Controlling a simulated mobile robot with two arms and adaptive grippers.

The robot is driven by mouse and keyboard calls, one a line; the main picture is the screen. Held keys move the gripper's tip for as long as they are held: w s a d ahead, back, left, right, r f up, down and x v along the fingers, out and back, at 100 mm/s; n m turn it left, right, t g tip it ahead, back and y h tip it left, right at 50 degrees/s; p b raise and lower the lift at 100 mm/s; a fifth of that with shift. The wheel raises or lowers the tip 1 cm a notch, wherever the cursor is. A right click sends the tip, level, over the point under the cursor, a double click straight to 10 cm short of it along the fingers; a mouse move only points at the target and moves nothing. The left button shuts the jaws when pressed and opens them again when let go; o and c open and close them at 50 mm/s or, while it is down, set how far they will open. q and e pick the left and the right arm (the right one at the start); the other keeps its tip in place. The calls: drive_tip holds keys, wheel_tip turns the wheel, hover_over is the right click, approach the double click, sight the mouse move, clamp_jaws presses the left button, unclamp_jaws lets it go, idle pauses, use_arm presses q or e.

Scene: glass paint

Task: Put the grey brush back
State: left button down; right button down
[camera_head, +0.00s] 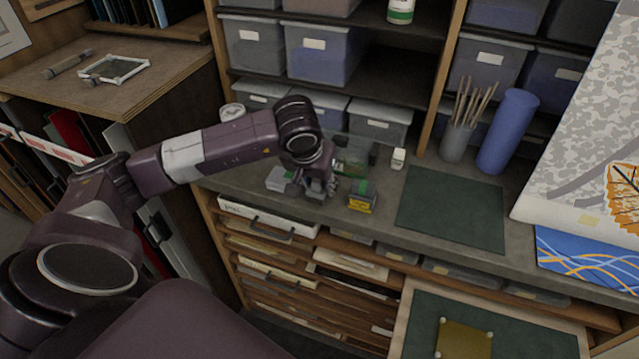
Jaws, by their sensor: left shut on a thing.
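My left gripper (318,190) reaches in from the left and points down, low over the grey worktop (385,180). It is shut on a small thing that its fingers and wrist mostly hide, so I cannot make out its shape. I cannot pick out the grey brush for certain. A grey cup (456,146) stands upright to the right on the worktop, with several thin brushes (470,104) sticking up from it. The gripper is well to the left of this cup. My right gripper is not in view.
A small yellow and green box (361,197) is just right of the gripper, with a white bottle (398,159) behind. A dark green mat (452,208) lies bare in front of the cup. A blue roll (508,132) stands right of the cup. Grey bins (378,122) line the shelf behind.

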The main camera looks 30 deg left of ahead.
use_arm(q)
drive_tip(key=shift+f, duration=0.2)
drive_tip(key=c, duration=1.4)
unclamp_jaws()
drive_tip(key=shift+r, duration=0.1)
drive_tip(key=shift+c, duration=0.2)
drive_tip(key=shift+r, duration=0.25)
drive_tip(key=b+v, duration=0.2)
drive_tip(key=v, duration=1)
drive_tip(key=shift+f, duration=0.15)
